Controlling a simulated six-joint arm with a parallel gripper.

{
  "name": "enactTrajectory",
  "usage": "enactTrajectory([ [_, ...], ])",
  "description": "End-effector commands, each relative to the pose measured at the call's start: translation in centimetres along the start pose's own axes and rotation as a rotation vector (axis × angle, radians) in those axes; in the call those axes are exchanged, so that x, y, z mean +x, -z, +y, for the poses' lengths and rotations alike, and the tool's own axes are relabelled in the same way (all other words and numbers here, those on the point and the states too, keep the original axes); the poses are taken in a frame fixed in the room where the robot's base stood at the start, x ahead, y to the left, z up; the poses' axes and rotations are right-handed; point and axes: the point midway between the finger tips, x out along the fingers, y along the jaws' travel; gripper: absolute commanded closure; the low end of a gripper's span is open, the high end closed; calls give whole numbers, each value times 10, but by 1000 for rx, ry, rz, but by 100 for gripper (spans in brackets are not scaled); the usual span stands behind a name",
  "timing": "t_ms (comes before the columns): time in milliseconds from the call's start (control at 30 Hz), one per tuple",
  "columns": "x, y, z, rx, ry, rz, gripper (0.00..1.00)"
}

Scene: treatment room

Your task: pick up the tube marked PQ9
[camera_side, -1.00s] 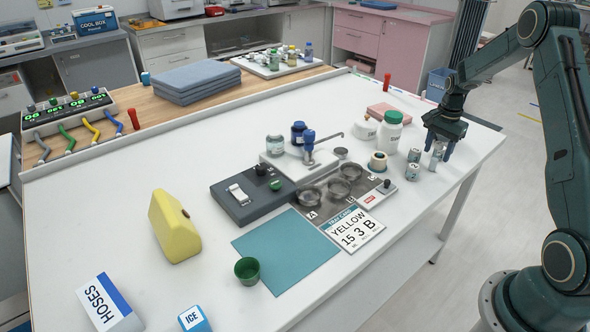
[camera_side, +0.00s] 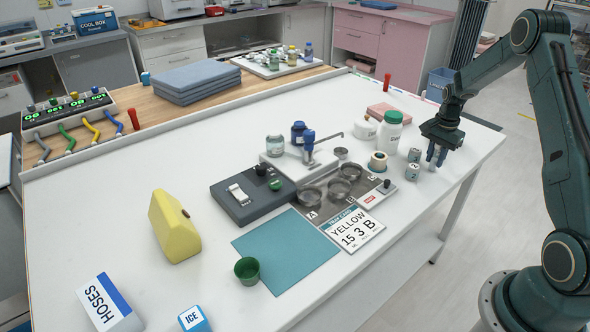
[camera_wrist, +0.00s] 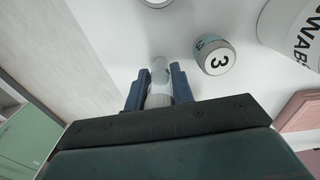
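My gripper (camera_side: 436,156) is low over the right end of the white table, pointing down. In the wrist view its two blue fingers (camera_wrist: 158,88) are close in on both sides of a pale grey-white tube (camera_wrist: 160,72), which appears gripped between them. The fingers hide most of the tube in the side view. I can read no PQ9 mark on it. Two small grey canisters stand left of the gripper, a rear one (camera_side: 414,155) and a front one (camera_side: 411,172).
A green-lidded swabs jar (camera_side: 390,133) and a pink block (camera_side: 388,112) stand close behind left. A tape roll (camera_side: 378,161) and a grey tray with round dishes (camera_side: 325,205) lie further left. The table's right edge is close to the gripper; the front right tabletop is clear.

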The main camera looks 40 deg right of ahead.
Motion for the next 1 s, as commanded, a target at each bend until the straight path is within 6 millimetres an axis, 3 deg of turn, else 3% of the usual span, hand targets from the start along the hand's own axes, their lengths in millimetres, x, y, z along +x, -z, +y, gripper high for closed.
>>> enactTrajectory([
  [67,0,0,0,0,0,0,98],
  [567,-9,0,-1,0,2,2,98],
  [767,-33,1,-1,0,4,3,98],
  [1000,-78,1,-1,0,5,3,98],
])
